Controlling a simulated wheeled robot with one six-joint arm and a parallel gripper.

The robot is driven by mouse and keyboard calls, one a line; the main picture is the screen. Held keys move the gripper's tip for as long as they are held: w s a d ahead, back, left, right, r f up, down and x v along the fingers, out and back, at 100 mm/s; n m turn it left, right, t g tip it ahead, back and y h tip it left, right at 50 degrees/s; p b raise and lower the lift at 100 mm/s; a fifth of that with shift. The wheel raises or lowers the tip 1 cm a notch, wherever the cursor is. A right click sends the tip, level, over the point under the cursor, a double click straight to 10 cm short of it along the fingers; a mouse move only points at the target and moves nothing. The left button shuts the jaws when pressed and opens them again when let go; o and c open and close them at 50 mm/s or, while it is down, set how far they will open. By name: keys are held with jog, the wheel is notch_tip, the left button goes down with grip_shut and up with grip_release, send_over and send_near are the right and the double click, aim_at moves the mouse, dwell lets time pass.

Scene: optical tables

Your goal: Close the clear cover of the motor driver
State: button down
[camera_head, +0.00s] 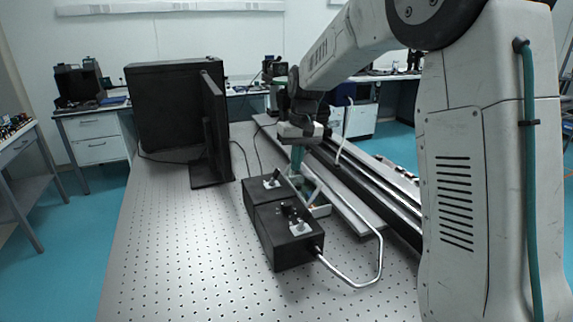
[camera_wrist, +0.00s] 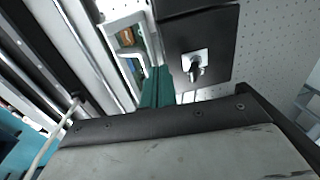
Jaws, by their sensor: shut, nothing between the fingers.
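The motor driver (camera_head: 319,210) is a small pale box right behind the black boxes in the head view, partly hidden by them. In the wrist view the motor driver (camera_wrist: 108,27) shows at top centre-left, with orange and blue parts uncovered inside. A pale-edged, tilted frame, apparently its clear cover (camera_head: 314,184), stands raised over it in the head view; its exact angle is hard to tell. My gripper (camera_head: 297,166) points down beside the driver, its green fingers shut and empty. In the wrist view the fingers (camera_wrist: 156,78) are close to the driver's edge; contact cannot be told.
Two black boxes with switches (camera_head: 284,236) stand directly left of the driver. A bent metal tube (camera_head: 362,283) runs in front. A long rail (camera_head: 372,186) lies to the right.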

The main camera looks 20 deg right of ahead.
jog(key=d+f+y, duration=0.1)
jog(key=d+y, duration=0.1)
jog(key=d+f+y, duration=0.1)
jog(key=d+y, duration=0.2)
jog(key=d+f+y, duration=0.1)
jog(key=d+y, duration=0.2)
jog(key=shift+d+f+y, duration=0.7)
jog(key=shift+d+f, duration=0.25)
jog(key=shift+f, duration=0.1)
jog(key=shift+f, duration=0.1)
jog(key=shift+r, duration=0.5)
notch_tip(320, 180, up, 3)
send_near(312, 175)
jog(key=v, duration=0.6)
jog(key=shift+w+d+f, duration=0.15)
jog(key=shift+w, duration=0.15)
